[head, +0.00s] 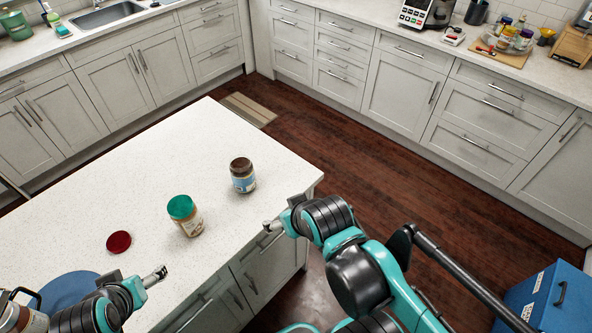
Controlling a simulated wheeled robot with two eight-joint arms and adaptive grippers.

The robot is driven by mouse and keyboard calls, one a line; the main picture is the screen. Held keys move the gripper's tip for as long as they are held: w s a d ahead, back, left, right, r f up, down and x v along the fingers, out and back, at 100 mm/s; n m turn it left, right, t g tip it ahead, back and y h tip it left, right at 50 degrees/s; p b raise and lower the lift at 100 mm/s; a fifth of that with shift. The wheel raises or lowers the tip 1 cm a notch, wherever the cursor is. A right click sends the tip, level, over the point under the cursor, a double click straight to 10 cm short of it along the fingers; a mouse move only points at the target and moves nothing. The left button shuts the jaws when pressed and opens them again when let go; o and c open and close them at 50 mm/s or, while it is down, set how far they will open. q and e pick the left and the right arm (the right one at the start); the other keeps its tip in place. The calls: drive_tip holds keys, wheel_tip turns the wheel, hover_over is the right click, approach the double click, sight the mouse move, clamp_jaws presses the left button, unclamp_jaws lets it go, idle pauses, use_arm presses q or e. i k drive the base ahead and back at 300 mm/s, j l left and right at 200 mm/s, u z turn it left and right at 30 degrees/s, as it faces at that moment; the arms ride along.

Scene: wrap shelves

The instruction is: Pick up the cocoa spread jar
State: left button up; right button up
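A jar with a dark brown top and a blue and white label (242,177) stands upright on the white island counter, near its right end; it looks like the cocoa spread jar. A second jar with a green lid (184,216) stands to its lower left. My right gripper (268,227) is at the counter's near edge, below and right of the brown-topped jar and apart from it. My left gripper (161,272) is over the near part of the counter, below the green-lidded jar and touching neither jar. Both fingertips are too small to read as open or shut.
A dark red round disc (119,242) lies on the island counter (120,185), left of the jars. A blue round item (70,289) is at lower left, partly covered by my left arm. The counter behind the jars is clear. A blue bin (550,300) stands at lower right.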

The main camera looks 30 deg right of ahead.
sight(242, 171)
drive_tip(key=k+l+z, duration=0.1)
drive_tip(key=z, duration=0.2)
drive_tip(key=i+l+u, duration=0.1)
drive_tip(key=l, duration=0.25)
drive_tip(key=i+l+u, duration=0.1)
drive_tip(key=l, duration=0.25)
drive_tip(key=i+l+u, duration=0.25)
drive_tip(key=i+l, duration=0.15)
drive_tip(key=l, duration=0.3)
